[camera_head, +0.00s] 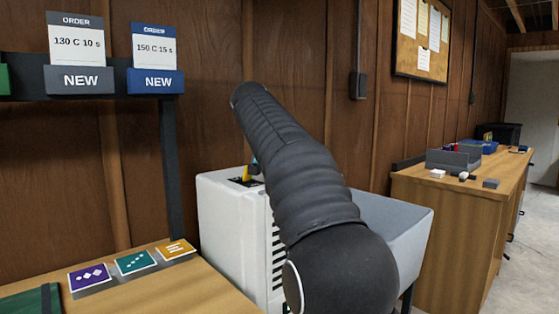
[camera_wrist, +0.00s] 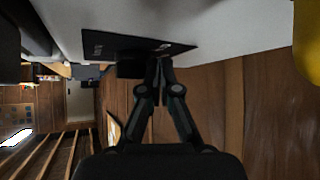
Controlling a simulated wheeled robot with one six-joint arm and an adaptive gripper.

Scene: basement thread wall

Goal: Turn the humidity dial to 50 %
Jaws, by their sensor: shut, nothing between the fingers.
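A white cabinet-like unit (camera_head: 222,215) stands against the wood wall in the head view, with a small dark panel (camera_head: 243,181) on its top. In the wrist view a dark panel with faint white marks (camera_wrist: 105,46) lies on a pale surface, and a black knob-like block (camera_wrist: 130,70) stands out from it; this looks like the dial. Its setting cannot be read. My gripper (camera_wrist: 161,62) is shut and empty, its fingertips right beside the block; whether they touch cannot be told. In the head view my arm hides the fingers.
A yellow part (camera_wrist: 308,42) is at the wrist view's right edge, close to the camera. A wooden table (camera_head: 190,285) with coloured symbol cards (camera_head: 135,262) is left of the unit. A grey box-like body (camera_head: 395,225) is at its right, and a wooden desk (camera_head: 445,215) stands further right.

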